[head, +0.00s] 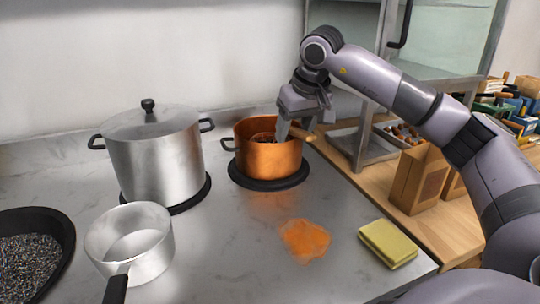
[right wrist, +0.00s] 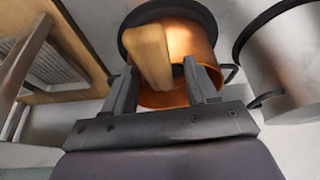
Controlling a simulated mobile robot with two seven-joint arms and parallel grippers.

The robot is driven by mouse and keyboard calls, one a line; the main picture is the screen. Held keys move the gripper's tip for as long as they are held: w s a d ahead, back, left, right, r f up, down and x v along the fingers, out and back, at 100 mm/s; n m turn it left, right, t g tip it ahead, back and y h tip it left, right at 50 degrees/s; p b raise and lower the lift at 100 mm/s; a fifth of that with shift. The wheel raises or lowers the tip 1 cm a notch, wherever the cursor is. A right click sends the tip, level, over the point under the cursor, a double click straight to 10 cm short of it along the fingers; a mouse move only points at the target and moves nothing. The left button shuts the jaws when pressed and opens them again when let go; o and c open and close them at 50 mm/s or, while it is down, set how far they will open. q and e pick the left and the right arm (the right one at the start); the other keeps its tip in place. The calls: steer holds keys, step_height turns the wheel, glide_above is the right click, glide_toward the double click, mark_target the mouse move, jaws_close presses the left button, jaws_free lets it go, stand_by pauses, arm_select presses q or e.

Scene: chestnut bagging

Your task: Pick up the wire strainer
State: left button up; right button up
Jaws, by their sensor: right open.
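The copper pot (head: 268,158) stands on a black round hob plate. The wire strainer (head: 264,137) seems to be the dark piece inside it, with a wooden handle (head: 301,133) sticking out over the right rim. My right gripper (head: 304,120) is open right above this handle, pointing down. In the right wrist view the wooden handle (right wrist: 152,55) lies between the two open fingers (right wrist: 160,78), and the copper pot (right wrist: 190,38) is behind it. I cannot tell whether a finger touches the handle. Most of the strainer's bowl is hidden inside the pot. My left gripper is not in view.
A large lidded steel pot (head: 155,155) stands left of the copper pot. A small saucepan (head: 130,240) and a dark pan (head: 30,250) are at front left. Paper bags (head: 418,178) and a metal-framed shelf stand right.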

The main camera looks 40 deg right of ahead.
steer(key=shift+w+f, duration=0.1)
steer(key=shift+f, duration=0.1)
jaws_close()
steer(key=shift+r, duration=0.1)
